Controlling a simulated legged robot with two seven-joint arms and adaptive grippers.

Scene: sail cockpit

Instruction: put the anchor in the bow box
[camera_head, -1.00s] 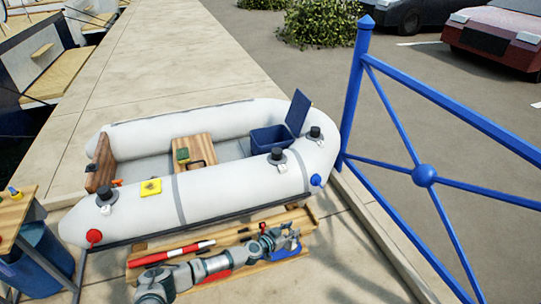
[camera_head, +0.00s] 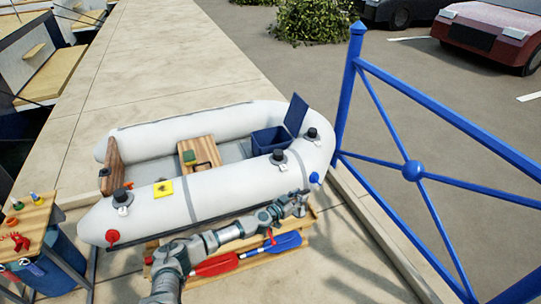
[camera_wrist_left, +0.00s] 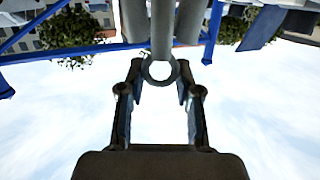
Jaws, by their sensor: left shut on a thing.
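The bow box (camera_head: 262,143) is a dark blue box in the right end of the white inflatable boat, with its lid (camera_head: 296,114) standing open. My left gripper (camera_head: 302,198) is beside the boat's near tube, to the right of and nearer than the box. In the left wrist view, its fingers (camera_wrist_left: 160,78) are around the grey ring end of the anchor (camera_wrist_left: 161,35), whose shank runs to the top edge. The gripper is shut on the anchor. In the head view the anchor is mostly hidden and too small to make out. My right gripper is not in view.
The boat's near tube (camera_head: 230,190) lies between my gripper and the box. A wooden tray (camera_head: 297,254) with a red paddle and a blue paddle (camera_head: 275,245) is below my arm. A blue railing (camera_head: 345,105) stands at the right. A small table (camera_head: 32,220) is at the left.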

